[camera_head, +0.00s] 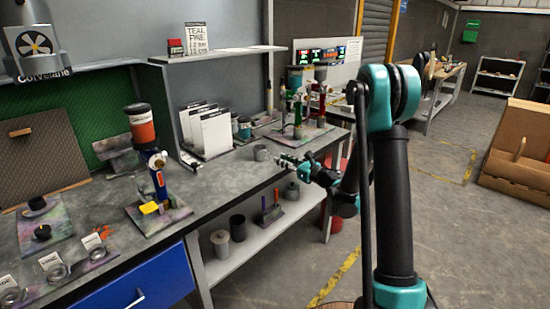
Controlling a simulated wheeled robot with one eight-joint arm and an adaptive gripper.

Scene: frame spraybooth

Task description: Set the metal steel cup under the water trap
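A small grey metal cup (260,153) stands upright on the bench, just left of my gripper. My gripper (281,162) is over the bench's right edge, its fingers pointing left toward the cup, with a small gap between them. The fingers are too small to tell whether they are open. I cannot tell for certain which thing is the water trap. Upright fittings with green and red parts (298,108) stand on a board behind the gripper. A blue upright device (158,178) stands on a board further left.
White cards (216,133) and small jars (244,129) stand behind the cup. The grey bench top (215,178) is clear left of the cup. Below, a shelf (250,238) holds a grey can (221,244), a dark can (238,228) and a lidded pot (292,191).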

